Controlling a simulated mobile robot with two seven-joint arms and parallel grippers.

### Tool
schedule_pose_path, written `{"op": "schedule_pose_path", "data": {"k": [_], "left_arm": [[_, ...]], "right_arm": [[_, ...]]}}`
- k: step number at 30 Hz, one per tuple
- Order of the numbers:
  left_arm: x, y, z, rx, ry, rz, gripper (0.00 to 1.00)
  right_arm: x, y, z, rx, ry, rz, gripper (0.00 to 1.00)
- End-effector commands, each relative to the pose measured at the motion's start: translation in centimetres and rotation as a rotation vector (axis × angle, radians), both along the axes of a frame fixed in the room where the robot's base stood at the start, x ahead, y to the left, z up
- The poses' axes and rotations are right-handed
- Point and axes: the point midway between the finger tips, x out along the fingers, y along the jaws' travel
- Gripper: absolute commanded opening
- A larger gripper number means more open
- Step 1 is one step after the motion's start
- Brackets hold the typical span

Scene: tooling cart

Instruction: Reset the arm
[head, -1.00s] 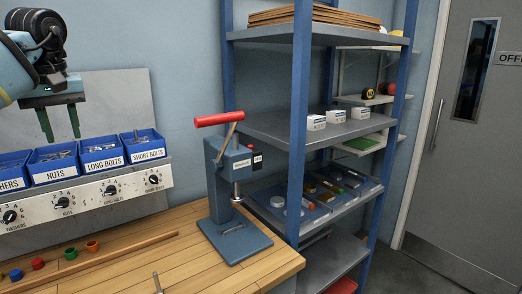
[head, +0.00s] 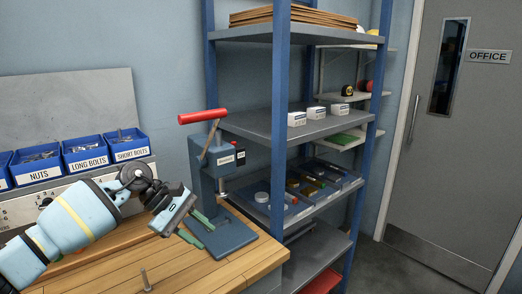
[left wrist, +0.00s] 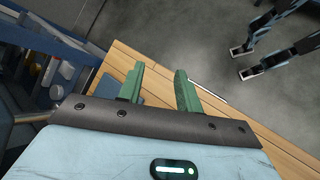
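My left gripper (head: 195,228) is low over the wooden bench, in front of the blue press (head: 230,232). Its green fingers overlap the press base in the head view; I cannot tell whether they touch it. In the left wrist view the gripper (left wrist: 158,84) has its fingers spread apart with nothing between them. The press has a lever with a red handle (head: 202,117), which stands raised at the top. My right gripper is not in view.
Blue bins (head: 85,153) of hardware stand behind my left arm. A bolt-like peg (head: 146,280) stands on the bench (head: 185,272) front. A blue-post shelf rack (head: 281,120) is right of the press. The grey door (head: 450,150) and open floor (left wrist: 200,30) lie beyond.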

Motion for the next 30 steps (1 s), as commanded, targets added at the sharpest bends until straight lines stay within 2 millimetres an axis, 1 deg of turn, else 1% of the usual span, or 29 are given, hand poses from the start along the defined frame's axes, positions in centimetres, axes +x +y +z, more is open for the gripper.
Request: {"op": "schedule_pose_path", "data": {"k": [1, 3, 6, 9, 12, 14, 18, 22, 26, 29, 30], "left_arm": [[-1.1, -2.2, -1.6, -0.084, 0.066, 0.027, 0.35], [-2.3, -4.8, -3.0, -0.205, 0.165, 0.082, 0.35], [-3.9, -7.9, -4.5, -0.374, 0.322, 0.17, 0.35], [-5.5, -10.4, -5.6, -0.536, 0.501, 0.265, 0.35], [-6.8, -12.0, -6.4, -0.691, 0.697, 0.37, 0.35], [-7.5, -12.5, -6.9, -0.782, 0.822, 0.436, 0.35], [-8.6, -12.9, -8.3, -0.983, 1.128, 0.598, 0.35], [-9.5, -11.9, -10.3, -1.159, 1.429, 0.756, 0.35], [-10.4, -10.1, -13.0, -1.327, 1.736, 0.919, 0.35], [-11.5, -8.3, -15.6, -1.45, 1.966, 1.043, 0.35], [-12.1, -7.5, -16.8, -1.5, 2.058, 1.093, 0.35]], "right_arm": [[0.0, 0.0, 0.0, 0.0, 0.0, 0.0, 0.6], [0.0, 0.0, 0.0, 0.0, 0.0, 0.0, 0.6], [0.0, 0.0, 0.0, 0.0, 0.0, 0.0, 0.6], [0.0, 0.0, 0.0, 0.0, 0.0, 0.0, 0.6], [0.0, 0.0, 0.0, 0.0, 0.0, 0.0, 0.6], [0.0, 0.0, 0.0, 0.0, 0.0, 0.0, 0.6], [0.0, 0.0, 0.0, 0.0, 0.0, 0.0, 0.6], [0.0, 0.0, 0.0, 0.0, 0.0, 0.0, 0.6], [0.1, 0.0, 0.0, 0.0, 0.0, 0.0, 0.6], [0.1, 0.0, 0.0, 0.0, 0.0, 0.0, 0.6], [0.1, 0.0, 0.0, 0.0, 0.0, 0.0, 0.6]]}}
